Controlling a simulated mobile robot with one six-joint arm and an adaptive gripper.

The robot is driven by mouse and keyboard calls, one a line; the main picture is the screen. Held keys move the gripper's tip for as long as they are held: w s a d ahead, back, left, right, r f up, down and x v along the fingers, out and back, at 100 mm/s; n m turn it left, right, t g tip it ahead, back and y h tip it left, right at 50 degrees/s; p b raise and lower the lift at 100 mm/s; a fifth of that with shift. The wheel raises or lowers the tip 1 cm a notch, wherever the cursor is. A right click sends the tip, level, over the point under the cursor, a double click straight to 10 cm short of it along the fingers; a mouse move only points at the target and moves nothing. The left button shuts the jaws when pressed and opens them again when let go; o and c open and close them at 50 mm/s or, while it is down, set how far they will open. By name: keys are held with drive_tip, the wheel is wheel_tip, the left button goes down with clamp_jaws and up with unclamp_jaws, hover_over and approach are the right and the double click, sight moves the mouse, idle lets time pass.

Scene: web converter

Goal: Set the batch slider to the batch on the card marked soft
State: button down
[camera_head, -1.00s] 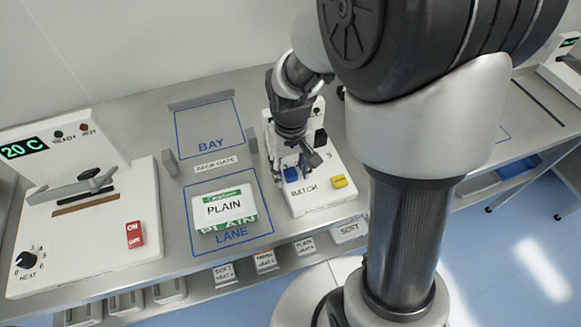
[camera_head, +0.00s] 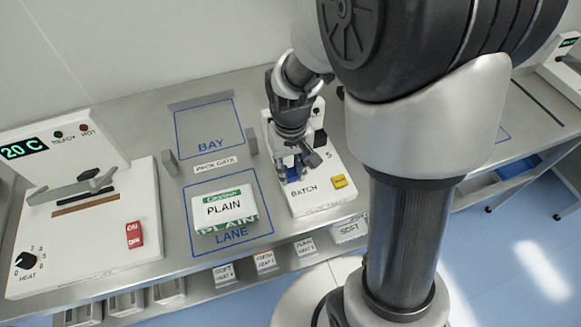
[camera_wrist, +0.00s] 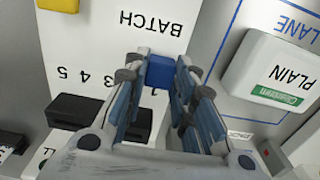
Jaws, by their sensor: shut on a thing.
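The white batch unit (camera_head: 318,195) stands on the bench, lettered BATCH, with a 5 at the right of its scale. Its blue slider knob (camera_wrist: 159,72) sits near the low end of the scale, away from the 5. My gripper (camera_wrist: 160,68) is shut on the knob, one finger on each side; in the head view my gripper (camera_head: 292,168) points down over it.
A yellow button (camera_head: 339,181) is at the unit's front right. The PLAIN pack (camera_head: 224,209) lies in the LANE outline to the left, below the BAY outline (camera_head: 209,127). The heater unit (camera_head: 90,235) with a red switch is at far left. More cards (camera_head: 265,261) line the front edge.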

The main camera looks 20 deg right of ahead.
drive_tip(key=shift+d, duration=0.1)
drive_tip(key=d+p, duration=0.1)
drive_tip(key=d, duration=0.5)
drive_tip(key=shift+a, duration=0.1)
drive_tip(key=c, duration=1.3)
unclamp_jaws()
drive_tip(key=shift+r, duration=0.1)
wheel_tip(320, 180, up, 12)
drive_tip(key=shift+f, duration=0.1)
